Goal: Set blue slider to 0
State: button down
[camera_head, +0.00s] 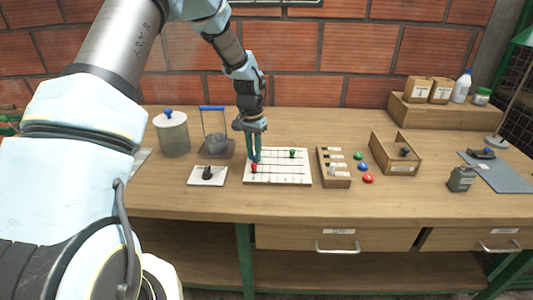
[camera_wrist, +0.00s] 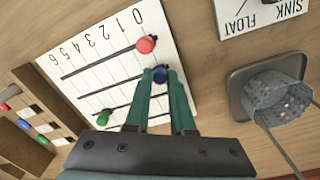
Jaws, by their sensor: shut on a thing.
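The white slider board (camera_head: 300,180) lies on the bench, with a row of numbers from 0 to 6 and three parallel slots. In the wrist view the blue slider knob (camera_wrist: 160,75) is in the middle slot, close to the 0 end. My gripper (camera_head: 254,160) reaches down onto the board's left part. In the wrist view its two green fingers (camera_wrist: 156,77) are closed around the blue knob. The red slider knob (camera_wrist: 147,44) is in the slot nearest the numbers, at the 0 end.
A switch plate (camera_head: 208,176) labelled SINK and FLOAT and a metal-cup stand (camera_head: 217,151) are left of the board. A lidded canister (camera_head: 173,135) stands farther left. A wooden button block (camera_head: 334,168) is close on the right. The bench front is clear.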

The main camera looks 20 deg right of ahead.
jog(key=shift+w+a, duration=0.15)
jog(key=c, duration=1)
grip_release()
jog(key=shift+o, duration=1.2)
jog(key=shift+r, duration=0.1)
notch_tip(320, 180, up, 11)
jog(key=b, duration=0.2)
jog(key=shift+w+a, duration=0.15)
jog(key=shift+f, duration=0.2)
jog(key=s+a+n+t, duration=0.1)
jog(key=s+a+n, duration=0.3)
jog(key=a, duration=1.1)
jog(key=s+a+n+t, duration=0.1)
jog(key=s+a+n, duration=0.4)
jog(key=s+a, duration=0.6)
jog(key=a, duration=0.3)
jog(key=shift+a, duration=0.4)
